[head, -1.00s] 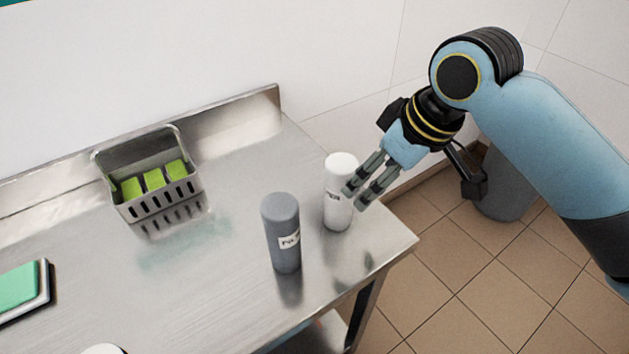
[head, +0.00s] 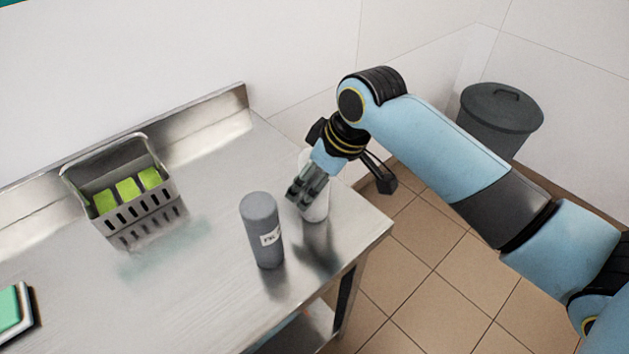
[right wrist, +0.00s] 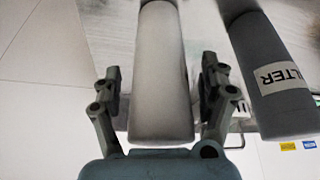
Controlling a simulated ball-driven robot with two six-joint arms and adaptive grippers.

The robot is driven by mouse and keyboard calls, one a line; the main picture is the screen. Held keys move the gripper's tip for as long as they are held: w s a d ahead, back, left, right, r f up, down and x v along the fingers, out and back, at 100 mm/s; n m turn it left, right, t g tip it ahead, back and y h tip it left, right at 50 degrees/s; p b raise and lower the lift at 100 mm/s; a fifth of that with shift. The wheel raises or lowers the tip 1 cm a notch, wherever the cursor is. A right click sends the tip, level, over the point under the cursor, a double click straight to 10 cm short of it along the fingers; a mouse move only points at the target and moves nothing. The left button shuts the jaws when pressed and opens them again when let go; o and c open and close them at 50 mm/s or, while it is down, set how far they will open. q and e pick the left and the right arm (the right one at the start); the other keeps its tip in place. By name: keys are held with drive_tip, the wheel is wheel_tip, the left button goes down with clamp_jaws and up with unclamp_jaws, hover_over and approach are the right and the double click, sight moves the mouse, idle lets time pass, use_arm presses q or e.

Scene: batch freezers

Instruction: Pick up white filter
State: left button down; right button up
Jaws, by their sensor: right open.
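The white filter (head: 316,208) is a white cylinder standing upright near the right end of the steel table, partly hidden behind my right gripper (head: 303,196) in the head view. In the right wrist view the white filter (right wrist: 161,75) lies between the two fingers of the open right gripper (right wrist: 160,95), with a gap visible on each side. The grey filter (head: 262,230), a labelled grey cylinder, stands upright to its left; it also shows at the right of the right wrist view (right wrist: 270,75). My left gripper is not in view.
A grey basket (head: 150,213) with green blocks stands at the table's back left. A green sponge-like item on a tray (head: 28,322) lies at the left edge. The steel table (head: 205,300) ends just right of the white filter. A dark bin (head: 500,122) stands on the floor.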

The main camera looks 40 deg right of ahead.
drive_tip(key=c, duration=1.5)
